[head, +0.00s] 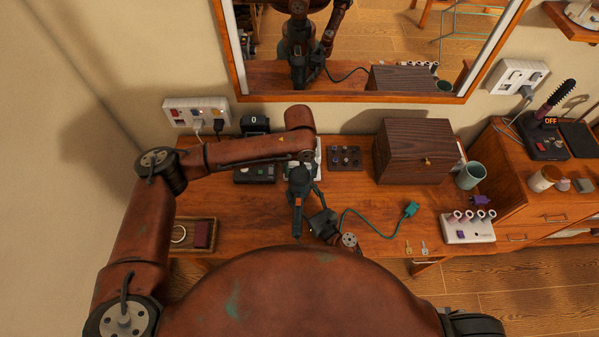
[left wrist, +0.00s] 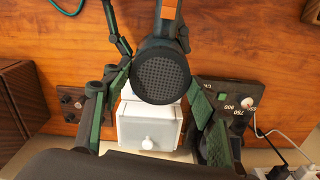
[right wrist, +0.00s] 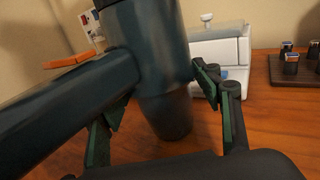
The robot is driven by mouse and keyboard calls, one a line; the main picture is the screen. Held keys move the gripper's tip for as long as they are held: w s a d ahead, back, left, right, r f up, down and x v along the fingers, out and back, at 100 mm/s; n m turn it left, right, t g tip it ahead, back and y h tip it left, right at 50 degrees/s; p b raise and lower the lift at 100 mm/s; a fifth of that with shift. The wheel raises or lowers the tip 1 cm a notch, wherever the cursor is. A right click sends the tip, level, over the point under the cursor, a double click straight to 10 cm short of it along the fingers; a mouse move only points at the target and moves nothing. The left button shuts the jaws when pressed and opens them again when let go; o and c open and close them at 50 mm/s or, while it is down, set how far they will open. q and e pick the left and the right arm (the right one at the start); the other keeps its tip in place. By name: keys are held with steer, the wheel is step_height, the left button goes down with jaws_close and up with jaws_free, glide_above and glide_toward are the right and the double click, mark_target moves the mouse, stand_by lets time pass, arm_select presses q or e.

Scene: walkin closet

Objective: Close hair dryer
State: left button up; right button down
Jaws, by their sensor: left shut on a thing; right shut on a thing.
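The hair dryer (head: 297,187) is dark, with an orange part on its handle, held above the desk. In the left wrist view its round grille end (left wrist: 161,77) faces the camera, between the green-padded fingers of my left gripper (left wrist: 152,92). In the right wrist view its dark teal barrel (right wrist: 160,100) stands between the fingers of my right gripper (right wrist: 166,128). The handle (right wrist: 60,100) sticks out from the barrel to the left, not folded along it. Both grippers are shut on the hair dryer; the exact contact points are partly hidden.
A white box with a drawer (left wrist: 150,130) stands behind the dryer. A brown wooden box (head: 417,150) stands to the right. A green cord ends in a plug (head: 411,209) on the desk. A small tray (head: 205,222) lies at left.

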arm_select(q)
steer(key=m, duration=1.6)
steer(key=shift+m, duration=0.3)
steer(key=o, duration=1.3)
steer(key=shift+r, duration=2.25)
